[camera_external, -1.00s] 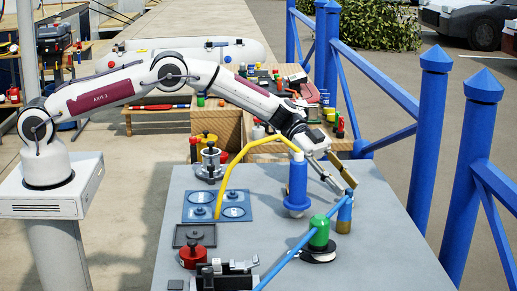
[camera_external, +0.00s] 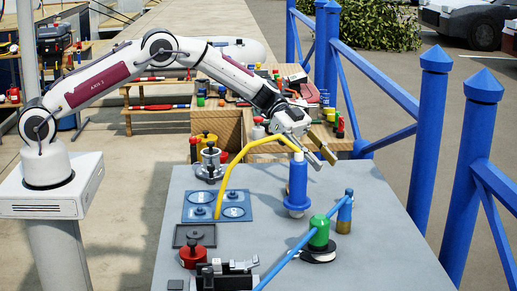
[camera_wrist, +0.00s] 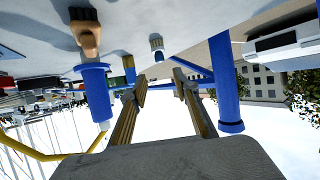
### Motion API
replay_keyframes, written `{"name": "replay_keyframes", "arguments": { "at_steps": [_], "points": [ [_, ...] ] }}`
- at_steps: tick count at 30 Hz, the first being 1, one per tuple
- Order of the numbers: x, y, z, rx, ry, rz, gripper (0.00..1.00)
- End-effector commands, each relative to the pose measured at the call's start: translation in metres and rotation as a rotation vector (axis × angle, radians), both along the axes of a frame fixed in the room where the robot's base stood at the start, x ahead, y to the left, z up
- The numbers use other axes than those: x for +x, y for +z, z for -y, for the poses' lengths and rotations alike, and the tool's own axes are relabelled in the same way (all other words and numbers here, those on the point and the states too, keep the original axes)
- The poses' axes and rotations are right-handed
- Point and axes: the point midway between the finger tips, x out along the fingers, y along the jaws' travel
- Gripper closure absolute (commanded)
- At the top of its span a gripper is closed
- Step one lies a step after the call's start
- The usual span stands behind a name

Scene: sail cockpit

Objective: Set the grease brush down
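My gripper (camera_external: 325,156) is raised above the far right of the grey table (camera_external: 375,265). Its tan-padded fingers are apart and nothing is between them; the wrist view shows them (camera_wrist: 160,98) spread. A small upright piece, blue above and tan below (camera_external: 344,214), stands at the table's right side, below and apart from my gripper. It also seems to show in the wrist view (camera_wrist: 129,68). A brown piece with a dark, bristle-like end (camera_wrist: 87,38) is near the blue cylinder in the wrist view. I cannot tell for certain which of these two is the grease brush.
A blue cylinder (camera_external: 298,185) with a yellow hose (camera_external: 232,168) stands below my gripper. A green-topped winch (camera_external: 319,233) with a long blue bar (camera_external: 285,262) is in front. Blue railing posts (camera_external: 432,140) stand to the right.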

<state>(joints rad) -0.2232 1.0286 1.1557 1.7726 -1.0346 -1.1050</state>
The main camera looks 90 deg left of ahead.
Motion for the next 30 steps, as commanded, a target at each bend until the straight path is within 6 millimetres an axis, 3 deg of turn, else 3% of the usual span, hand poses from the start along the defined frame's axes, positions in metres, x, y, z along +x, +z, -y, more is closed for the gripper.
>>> {"name": "replay_keyframes", "arguments": {
  "at_steps": [19,23,30],
  "points": [
    [0.003,0.007,0.0,0.002,0.012,0.012,0.7],
    [0.008,0.024,-0.002,0.009,0.045,0.042,0.7],
    [0.024,0.086,-0.012,0.037,0.174,0.14,0.7]
  ]
}}
